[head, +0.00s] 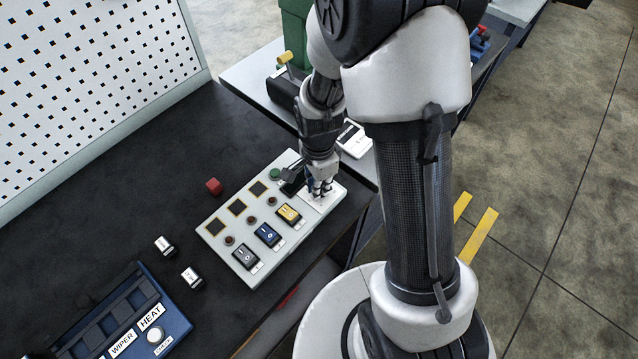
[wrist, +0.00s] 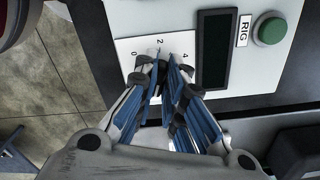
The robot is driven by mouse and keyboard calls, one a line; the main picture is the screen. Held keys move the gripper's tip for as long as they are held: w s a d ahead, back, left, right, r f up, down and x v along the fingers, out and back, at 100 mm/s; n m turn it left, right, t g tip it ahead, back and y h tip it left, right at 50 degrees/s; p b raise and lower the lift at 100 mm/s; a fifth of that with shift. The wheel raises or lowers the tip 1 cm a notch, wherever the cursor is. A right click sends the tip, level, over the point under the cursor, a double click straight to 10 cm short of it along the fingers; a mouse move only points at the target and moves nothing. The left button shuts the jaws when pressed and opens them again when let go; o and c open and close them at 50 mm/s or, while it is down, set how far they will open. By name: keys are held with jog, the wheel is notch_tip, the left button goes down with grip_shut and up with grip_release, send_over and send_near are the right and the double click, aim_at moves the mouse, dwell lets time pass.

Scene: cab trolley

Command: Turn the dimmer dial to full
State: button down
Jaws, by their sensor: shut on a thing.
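The dimmer dial sits on a white scale plate (wrist: 128,47) marked 0, 2 and 4 in the wrist view. My gripper (wrist: 163,74) is shut on the dial, its fingers on both sides of it. The fingers hide most of the dial, so I cannot tell where it points. In the head view my gripper (head: 320,188) reaches down onto the right end of the light grey control panel (head: 291,157), over the white plate (head: 328,201).
A dark display (wrist: 213,50) and a green button (wrist: 271,29) marked RIG are close to the fingers. The panel also bears grey (head: 246,257), blue (head: 268,235) and yellow (head: 288,213) rocker switches.

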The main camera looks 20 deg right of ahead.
jog(key=m, duration=0.4)
jog(key=shift+w+m, duration=0.15)
jog(key=shift+m, duration=0.25)
dwell(0.4)
jog(key=c, duration=1.7)
grip_release()
notch_tip(320, 180, up, 12)
jog(key=shift+r, duration=0.1)
